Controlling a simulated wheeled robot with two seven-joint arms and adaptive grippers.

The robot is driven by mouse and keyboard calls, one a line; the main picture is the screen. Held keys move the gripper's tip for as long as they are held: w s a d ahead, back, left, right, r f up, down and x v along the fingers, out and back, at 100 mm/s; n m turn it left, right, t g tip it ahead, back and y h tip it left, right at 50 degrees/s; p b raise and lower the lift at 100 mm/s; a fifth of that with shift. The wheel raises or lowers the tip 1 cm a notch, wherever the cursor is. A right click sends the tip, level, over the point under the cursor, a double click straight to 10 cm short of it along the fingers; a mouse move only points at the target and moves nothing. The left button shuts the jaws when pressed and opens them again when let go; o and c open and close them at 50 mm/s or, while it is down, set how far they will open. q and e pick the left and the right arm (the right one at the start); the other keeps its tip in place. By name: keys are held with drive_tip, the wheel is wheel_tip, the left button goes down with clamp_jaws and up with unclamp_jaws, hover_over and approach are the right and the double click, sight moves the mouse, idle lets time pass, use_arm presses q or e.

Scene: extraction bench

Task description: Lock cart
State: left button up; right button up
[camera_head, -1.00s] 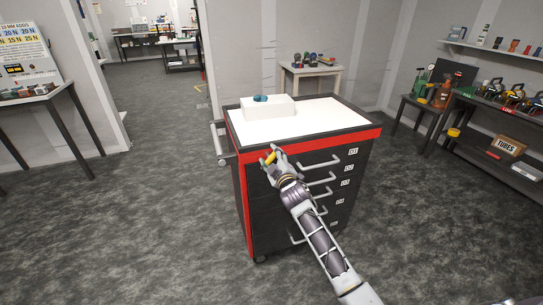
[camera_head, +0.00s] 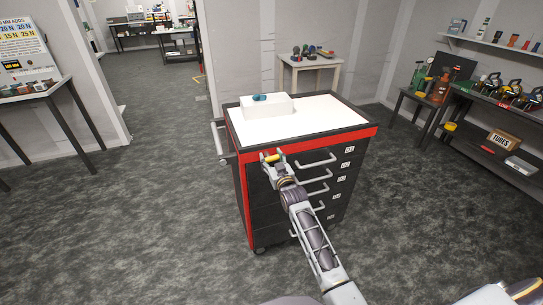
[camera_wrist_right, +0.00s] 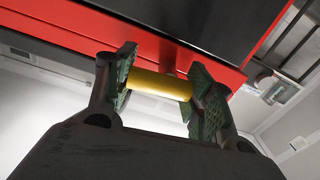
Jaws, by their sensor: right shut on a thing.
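The cart (camera_head: 243,190) is a black drawer cabinet with a red band and a white top, standing mid-floor with its drawers shut. My right gripper (camera_head: 272,158) is at the upper left of its drawer front, just below the red band (camera_head: 330,143). It is shut on a short yellow bar (camera_wrist_right: 160,84), which lies across between its two finger pads in the right wrist view. In the head view the bar lies nearly level. My left gripper is not in view.
A white box (camera_head: 268,107) with a small blue item on it sits on the cart top. A side handle (camera_head: 218,140) sticks out at the cart's left. A shelf unit (camera_head: 490,155) stands at right, a small table (camera_head: 307,64) behind. Floor around the cart is clear.

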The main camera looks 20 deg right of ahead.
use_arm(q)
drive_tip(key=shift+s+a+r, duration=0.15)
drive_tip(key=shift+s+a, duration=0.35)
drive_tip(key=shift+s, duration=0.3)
use_arm(e)
drive_tip(key=shift+f+m, duration=0.15)
drive_tip(key=shift+m, duration=0.55)
drive_tip(key=o, duration=1)
drive_tip(key=shift+o, duration=0.2)
drive_tip(key=s, duration=1.2)
drive_tip(key=shift+d, duration=0.2)
